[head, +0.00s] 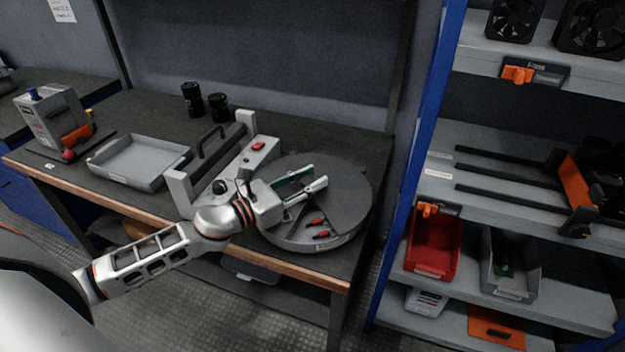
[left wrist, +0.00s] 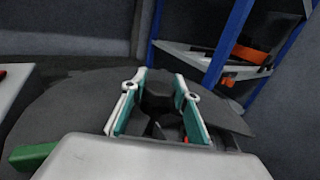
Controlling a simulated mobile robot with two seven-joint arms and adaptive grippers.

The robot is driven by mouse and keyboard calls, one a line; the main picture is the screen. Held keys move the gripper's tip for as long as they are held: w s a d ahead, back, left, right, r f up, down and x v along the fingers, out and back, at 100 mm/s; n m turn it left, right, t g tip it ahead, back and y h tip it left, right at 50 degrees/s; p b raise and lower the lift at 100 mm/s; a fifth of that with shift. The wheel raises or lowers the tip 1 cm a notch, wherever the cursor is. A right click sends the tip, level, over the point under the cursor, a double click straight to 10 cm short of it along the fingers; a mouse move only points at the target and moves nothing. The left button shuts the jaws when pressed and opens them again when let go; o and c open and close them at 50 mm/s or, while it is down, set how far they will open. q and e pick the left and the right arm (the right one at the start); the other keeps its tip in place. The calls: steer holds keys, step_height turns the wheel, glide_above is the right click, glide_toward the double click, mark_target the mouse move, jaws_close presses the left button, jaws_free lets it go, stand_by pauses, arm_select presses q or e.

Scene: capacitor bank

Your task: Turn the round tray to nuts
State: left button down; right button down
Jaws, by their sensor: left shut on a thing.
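The round tray (head: 350,215) is a grey, low-rimmed disc on the right end of the dark workbench. Small red-ended items (head: 318,222) lie in its front part. A pale label on its front rim is too small to read. My left gripper (head: 308,187) reaches over the tray from the left. In the left wrist view its teal-padded fingers (left wrist: 160,100) are closed around a dark upright part (left wrist: 158,88) near the tray's middle. Much of the tray's inside is hidden by the gripper. My right gripper is not in view.
A grey fixture with a black handle (head: 212,140) stands just left of the round tray. A rectangular tray (head: 140,178), two black cylinders (head: 218,107) and a grey box device (head: 50,115) are on the bench. A blue-framed shelf (head: 415,130) with bins stands close at right.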

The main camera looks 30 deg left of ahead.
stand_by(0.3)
arm_select(q)
steer(key=c, duration=1.5)
jaws_free()
steer(key=shift+v, duration=5.95)
